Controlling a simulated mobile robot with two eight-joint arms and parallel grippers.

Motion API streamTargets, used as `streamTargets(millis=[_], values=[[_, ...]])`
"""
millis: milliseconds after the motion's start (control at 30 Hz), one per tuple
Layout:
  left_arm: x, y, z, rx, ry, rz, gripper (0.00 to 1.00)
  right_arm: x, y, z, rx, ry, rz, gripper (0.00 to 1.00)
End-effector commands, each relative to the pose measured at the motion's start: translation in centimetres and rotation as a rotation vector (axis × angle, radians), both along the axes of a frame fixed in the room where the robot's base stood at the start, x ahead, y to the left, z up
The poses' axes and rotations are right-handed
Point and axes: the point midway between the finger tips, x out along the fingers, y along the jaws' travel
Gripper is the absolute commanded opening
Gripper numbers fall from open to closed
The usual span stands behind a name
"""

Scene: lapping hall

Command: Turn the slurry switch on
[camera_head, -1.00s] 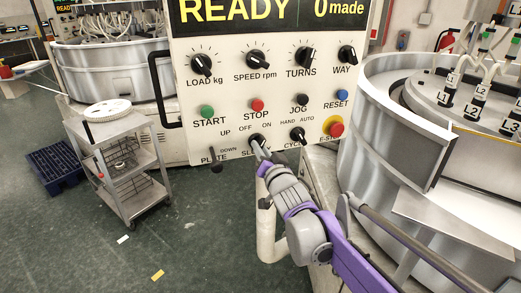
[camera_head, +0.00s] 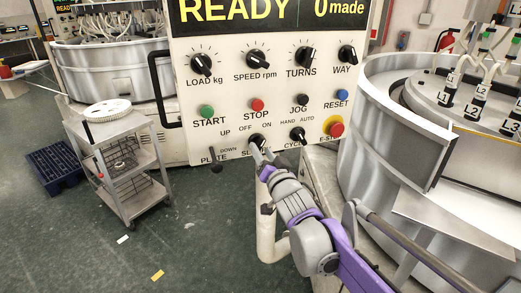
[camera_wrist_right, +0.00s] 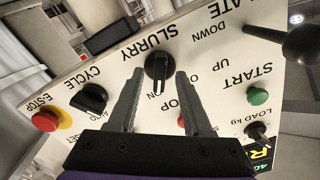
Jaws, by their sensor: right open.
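The slurry switch (camera_head: 257,141) is a black rotary knob in the bottom row of the white control panel (camera_head: 228,118), under the OFF and ON marks. In the wrist view, which shows the panel upside down, the knob (camera_wrist_right: 158,63) has a white line pointing down in the picture. My right gripper (camera_head: 261,154) is at the panel, just below the knob in the head view. In the wrist view its two fingers (camera_wrist_right: 159,82) are open, one either side of the knob, with gaps showing. My left gripper is not in view.
The CYCLE knob (camera_head: 297,134) and red E-stop (camera_head: 336,130) are close on the right; the PLATE lever (camera_head: 216,161) is on the left. STOP (camera_head: 257,104) is above. A round machine tub (camera_head: 365,150) stands right, a trolley (camera_head: 136,187) left.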

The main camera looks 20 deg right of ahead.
Motion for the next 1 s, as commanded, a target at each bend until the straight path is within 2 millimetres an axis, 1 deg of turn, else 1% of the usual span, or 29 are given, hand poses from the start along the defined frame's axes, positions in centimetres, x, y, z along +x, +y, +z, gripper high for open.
streamTargets(millis=[33,200,300,433,600,1000], values=[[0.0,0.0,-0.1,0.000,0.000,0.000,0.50,-1.1,-0.1,-0.1,0.000,0.001,-0.001,0.50],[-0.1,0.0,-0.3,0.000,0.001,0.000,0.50,-4.4,-0.3,-0.1,0.000,0.001,-0.001,0.50],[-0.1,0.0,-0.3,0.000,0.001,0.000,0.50,-6.1,-0.4,-0.1,0.000,0.001,-0.001,0.50],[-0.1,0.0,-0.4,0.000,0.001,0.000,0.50,-7.8,-0.4,0.0,0.001,0.001,-0.001,0.50],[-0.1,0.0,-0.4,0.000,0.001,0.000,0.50,-8.8,-0.5,-0.1,0.001,0.000,0.000,0.50],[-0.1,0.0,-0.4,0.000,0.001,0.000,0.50,-8.9,-0.5,0.0,0.001,0.000,0.000,0.50]])
